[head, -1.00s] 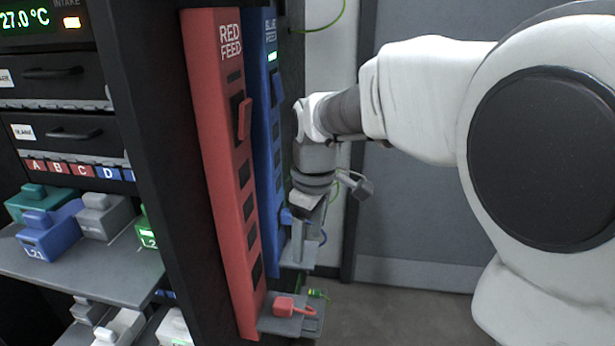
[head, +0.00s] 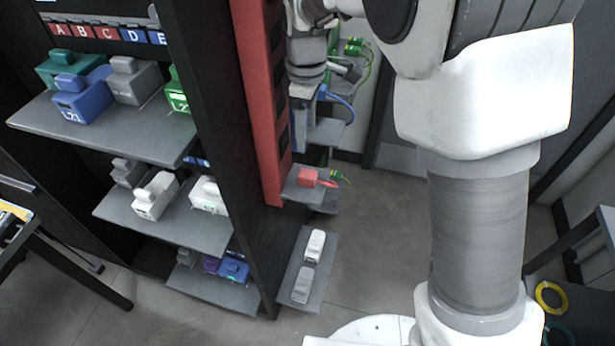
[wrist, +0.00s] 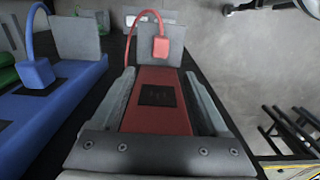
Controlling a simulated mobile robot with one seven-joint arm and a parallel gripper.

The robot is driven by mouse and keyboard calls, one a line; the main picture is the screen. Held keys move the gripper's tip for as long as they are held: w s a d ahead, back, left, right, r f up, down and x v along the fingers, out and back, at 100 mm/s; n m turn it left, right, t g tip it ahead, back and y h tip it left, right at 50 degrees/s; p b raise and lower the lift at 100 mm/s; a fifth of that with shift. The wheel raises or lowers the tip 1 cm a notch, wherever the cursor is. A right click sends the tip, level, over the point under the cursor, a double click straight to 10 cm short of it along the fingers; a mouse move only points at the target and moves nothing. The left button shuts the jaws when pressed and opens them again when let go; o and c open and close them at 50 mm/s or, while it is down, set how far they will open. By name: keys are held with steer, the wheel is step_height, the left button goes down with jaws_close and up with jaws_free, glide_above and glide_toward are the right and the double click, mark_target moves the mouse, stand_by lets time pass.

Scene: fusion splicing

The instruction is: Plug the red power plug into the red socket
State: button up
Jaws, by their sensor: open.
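The red power plug (head: 308,178) rests on a small grey shelf (head: 293,192) at the foot of the red feed strip (head: 262,100). In the wrist view the plug (wrist: 160,46) shows beyond the fingertips, its red cable looping left. The red strip (wrist: 178,126) lies between the fingers in that view, with a dark square socket (wrist: 158,95) in its face. My gripper (wrist: 159,74) is open and empty, pointing toward the plug.
A blue plug (wrist: 38,74) with its cable sits by the parallel blue strip, left in the wrist view. Green plugs (head: 354,46) stand behind.

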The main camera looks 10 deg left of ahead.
glide_above(308, 173)
step_height(308, 173, down, 9)
steer(key=shift+a+f, duration=0.15)
steer(key=shift+f+b, duration=0.35)
steer(key=shift+f, duration=2.25)
jaws_close()
